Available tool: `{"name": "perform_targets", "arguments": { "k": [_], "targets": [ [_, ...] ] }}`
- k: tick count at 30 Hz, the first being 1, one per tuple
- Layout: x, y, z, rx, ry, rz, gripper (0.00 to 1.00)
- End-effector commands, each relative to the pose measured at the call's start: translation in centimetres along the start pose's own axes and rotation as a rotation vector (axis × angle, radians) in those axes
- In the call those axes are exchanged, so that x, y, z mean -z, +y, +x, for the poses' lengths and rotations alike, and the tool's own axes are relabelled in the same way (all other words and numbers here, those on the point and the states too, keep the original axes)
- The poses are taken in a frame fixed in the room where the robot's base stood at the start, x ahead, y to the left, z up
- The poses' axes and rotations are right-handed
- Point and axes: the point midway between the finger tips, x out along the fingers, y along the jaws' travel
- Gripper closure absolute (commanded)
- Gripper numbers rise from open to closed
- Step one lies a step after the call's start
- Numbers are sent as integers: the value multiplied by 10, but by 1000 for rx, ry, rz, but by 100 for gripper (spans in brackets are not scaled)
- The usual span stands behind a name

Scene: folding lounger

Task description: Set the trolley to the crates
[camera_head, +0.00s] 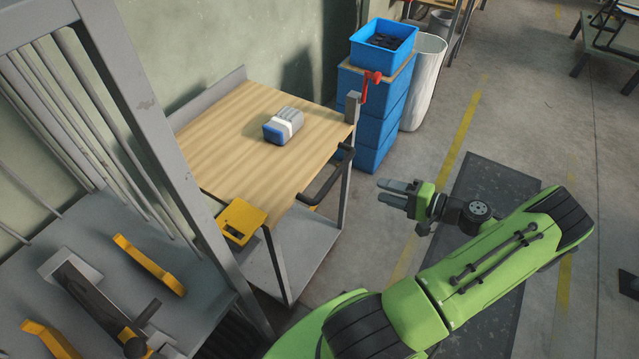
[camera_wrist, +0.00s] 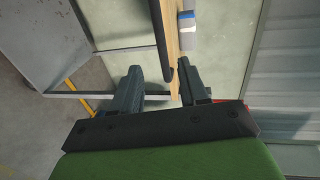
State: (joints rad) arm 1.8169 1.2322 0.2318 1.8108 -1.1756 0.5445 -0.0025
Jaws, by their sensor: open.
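The trolley (camera_head: 255,120) has a wooden top, grey frame and a black bar handle (camera_head: 325,182) on its right side. The crates (camera_head: 372,115) are a blue stack just beyond the trolley's far right corner; I cannot tell whether they touch. My gripper (camera_head: 384,191) is open and empty, to the right of the handle with a gap between them, its fingers pointing toward the trolley. In the wrist view, the handle (camera_wrist: 161,40) stands ahead of the spread fingers (camera_wrist: 162,78), roughly in line with the space between them.
A blue-and-white package (camera_head: 284,126) lies on the trolley top, and a yellow box (camera_head: 241,221) sits at its near corner. A red lever (camera_head: 370,83) shows by the crates. A white bin (camera_head: 425,80) stands behind them. A grey rack (camera_head: 150,120) is left.

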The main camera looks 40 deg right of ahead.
Motion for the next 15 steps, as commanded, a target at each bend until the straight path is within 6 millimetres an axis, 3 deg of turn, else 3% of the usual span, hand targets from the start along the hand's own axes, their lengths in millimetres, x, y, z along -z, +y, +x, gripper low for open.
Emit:
{"name": "perform_targets", "arguments": {
  "k": [5, 15],
  "targets": [
    [0, -1, 22, 8, 0, -1, 56],
    [-1, 1, 108, 5, -3, 0, 56]
  ]
}}
